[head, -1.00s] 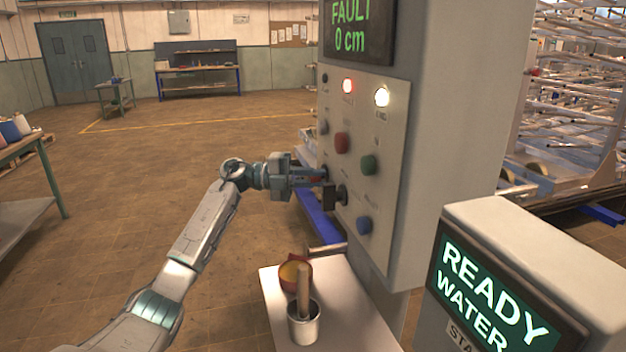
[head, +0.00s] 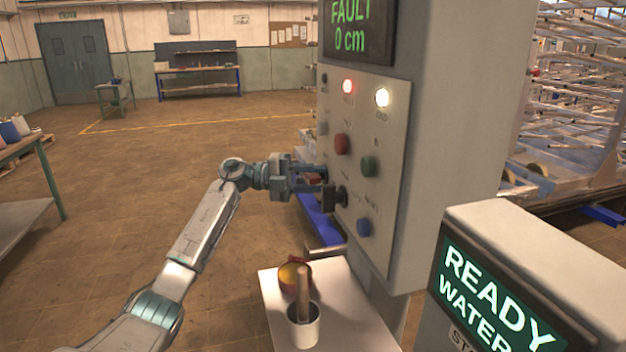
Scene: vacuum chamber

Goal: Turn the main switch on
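The control panel (head: 378,118) is a beige plate with lamps and buttons on the front of a tall grey cabinet. A dark rotary knob (head: 342,196) sits low on it; I cannot read its label or tell whether it is the main switch. My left gripper (head: 325,182) is at the panel's lower left edge, its fingers apart, one above the other. A small dark red part (head: 315,180) shows between or behind the fingers. The lower fingertip is just left of the knob; whether it touches is unclear. My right gripper is out of view.
The panel also has a red button (head: 341,144), a green button (head: 369,166) and a blue button (head: 363,227). The display (head: 357,30) reads FAULT 0 cm. A READY WATER box (head: 490,300) stands at right.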

